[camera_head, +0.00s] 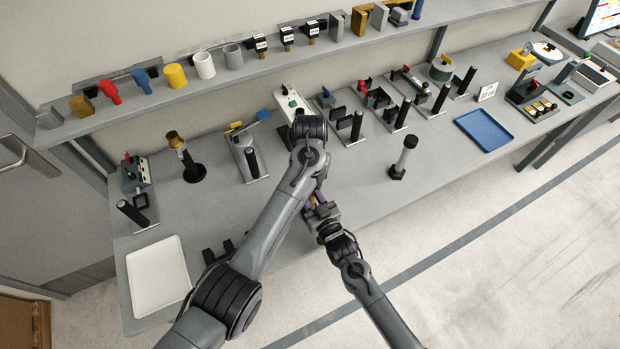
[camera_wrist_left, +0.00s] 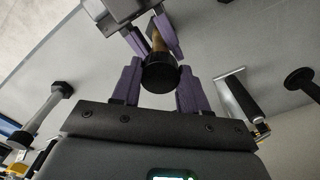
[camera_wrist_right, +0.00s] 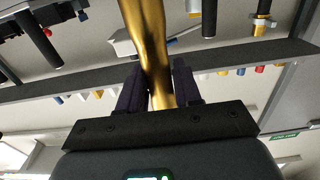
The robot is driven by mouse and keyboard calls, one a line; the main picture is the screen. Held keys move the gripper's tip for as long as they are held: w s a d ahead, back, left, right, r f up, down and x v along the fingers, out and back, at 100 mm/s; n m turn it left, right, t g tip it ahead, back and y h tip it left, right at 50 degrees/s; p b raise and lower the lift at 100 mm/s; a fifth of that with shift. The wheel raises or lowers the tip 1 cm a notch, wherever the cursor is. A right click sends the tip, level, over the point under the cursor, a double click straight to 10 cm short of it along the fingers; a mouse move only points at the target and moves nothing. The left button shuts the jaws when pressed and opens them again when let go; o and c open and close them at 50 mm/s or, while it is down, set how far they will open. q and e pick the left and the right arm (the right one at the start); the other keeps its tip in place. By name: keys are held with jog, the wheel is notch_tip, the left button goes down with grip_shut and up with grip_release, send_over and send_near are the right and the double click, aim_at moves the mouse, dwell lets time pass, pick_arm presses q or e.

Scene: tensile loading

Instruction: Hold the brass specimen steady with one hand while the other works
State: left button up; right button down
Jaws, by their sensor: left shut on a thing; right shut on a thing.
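The brass specimen (camera_wrist_right: 150,40) shows in the right wrist view as a gold bar. My right gripper (camera_wrist_right: 160,92) is shut on it; its far end runs out of the picture. In the left wrist view the specimen (camera_wrist_left: 157,42) has a dark round end (camera_wrist_left: 160,76) towards the camera. My left gripper (camera_wrist_left: 158,90) is shut around that end, and the right gripper's purple fingers flank the specimen further up. In the head view both grippers meet above the bench's front edge, with the right gripper (camera_head: 318,206) just below my left arm. The specimen is mostly hidden there.
A white tray (camera_head: 158,277) lies at the front left of the bench. A black stand with a brass top (camera_head: 186,160) stands behind it. A grey post on a black base (camera_head: 403,158) stands right of my grippers. Several fixtures line the back. A blue tray (camera_head: 484,131) lies further right.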

pick_arm(q)
jog(key=n, duration=1.2)
jog(key=shift+r+n, duration=0.1)
jog(key=shift+n, duration=0.3)
jog(key=n, duration=0.6)
jog(key=shift+n, duration=0.3)
jog(key=n, duration=0.4)
jog(key=shift+n, duration=0.3)
jog(key=n, duration=0.8)
jog(key=shift+n, duration=0.4)
jog(key=n, duration=0.9)
jog(key=shift+n, duration=0.3)
